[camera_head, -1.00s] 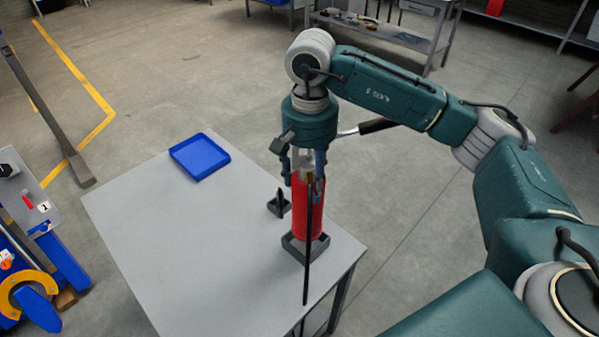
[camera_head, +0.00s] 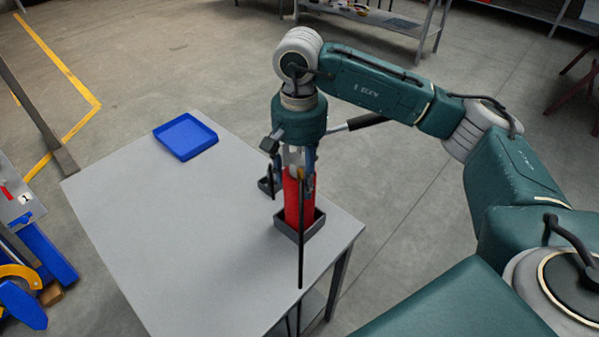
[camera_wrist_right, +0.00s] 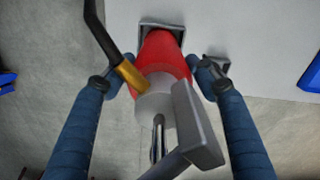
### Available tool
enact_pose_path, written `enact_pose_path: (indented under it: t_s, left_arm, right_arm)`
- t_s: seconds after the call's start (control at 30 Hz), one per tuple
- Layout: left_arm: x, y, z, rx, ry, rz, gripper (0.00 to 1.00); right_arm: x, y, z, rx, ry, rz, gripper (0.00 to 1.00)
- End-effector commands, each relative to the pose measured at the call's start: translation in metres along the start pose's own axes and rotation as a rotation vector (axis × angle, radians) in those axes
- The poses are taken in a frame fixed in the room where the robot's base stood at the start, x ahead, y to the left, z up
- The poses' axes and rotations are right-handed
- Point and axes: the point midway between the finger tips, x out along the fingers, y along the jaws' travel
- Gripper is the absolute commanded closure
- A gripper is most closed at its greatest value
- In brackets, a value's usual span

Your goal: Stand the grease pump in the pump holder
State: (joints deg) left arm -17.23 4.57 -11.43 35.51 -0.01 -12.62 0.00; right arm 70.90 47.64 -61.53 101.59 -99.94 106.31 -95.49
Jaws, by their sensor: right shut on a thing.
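The grease pump (camera_head: 301,205) is a red cylinder with a pale head, a lever handle with a dark grip (camera_head: 366,121) and a thin black hose. It stands about upright, its lower end inside the walls of the dark square pump holder (camera_head: 304,236). Whether its base touches the holder's floor is hidden. My right gripper (camera_head: 297,172) is shut on the pump near its head, from above. In the right wrist view its blue fingers lie on either side of the red body (camera_wrist_right: 163,57), and the holder (camera_wrist_right: 147,29) shows behind it. My left gripper is not in view.
The holder stands on a grey table (camera_head: 180,240) near its right edge. A small dark stand (camera_head: 266,186) is just behind-left of the pump. The table's middle is clear. Shelving stands at the back.

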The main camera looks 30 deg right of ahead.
Motion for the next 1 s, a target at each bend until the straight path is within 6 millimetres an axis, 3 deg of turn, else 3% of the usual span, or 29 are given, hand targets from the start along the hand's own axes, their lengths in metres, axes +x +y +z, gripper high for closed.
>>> enact_pose_path:
  t_s: [0.93,0.97,1.0]
  left_arm:
    - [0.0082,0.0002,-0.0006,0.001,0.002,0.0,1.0]
    - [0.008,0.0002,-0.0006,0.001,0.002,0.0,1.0]
    - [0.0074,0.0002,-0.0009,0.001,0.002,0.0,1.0]
  right_arm:
    - [0.0055,-0.0008,-0.0009,0.0,0.003,-0.004,1.0]
    - [0.0053,-0.0008,-0.0009,0.0,0.004,-0.004,0.42]
    - [0.0047,-0.0008,-0.0009,0.0,0.003,-0.004,0.34]
